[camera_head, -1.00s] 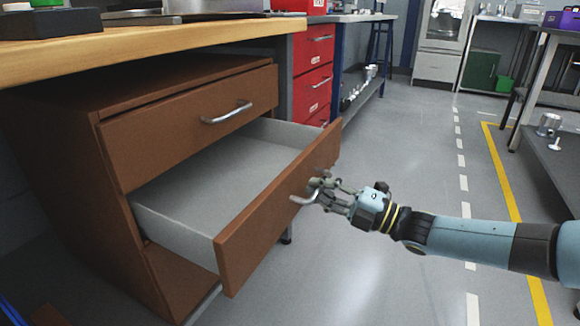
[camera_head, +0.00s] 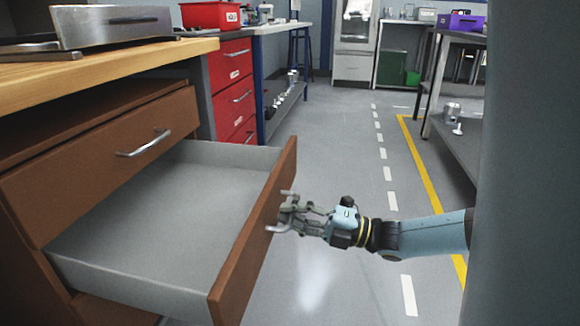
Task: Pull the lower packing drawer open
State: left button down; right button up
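The lower packing drawer (camera_head: 252,238) has a brown front and a grey inside. It stands well out from the brown cabinet, and its tray (camera_head: 165,205) looks empty. Its curved metal handle (camera_head: 277,228) is on the outer face, partly hidden by my fingers. My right gripper (camera_head: 287,213) is at that handle, with its fingers closed around it; the exact contact is small and partly hidden. The upper drawer (camera_head: 105,165), with its own metal handle (camera_head: 143,143), is shut. My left gripper is not in view.
A wooden worktop (camera_head: 110,65) overhangs the cabinet. Red drawers (camera_head: 233,90) stand behind it. Open grey floor (camera_head: 335,150) lies beyond the drawer front. A dark bench (camera_head: 455,148) with metal parts stands at the right. A grey upright surface blocks the right edge.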

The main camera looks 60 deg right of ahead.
jog(key=o, duration=0.6)
jog(key=shift+c, duration=0.2)
jog(key=v, duration=1.2)
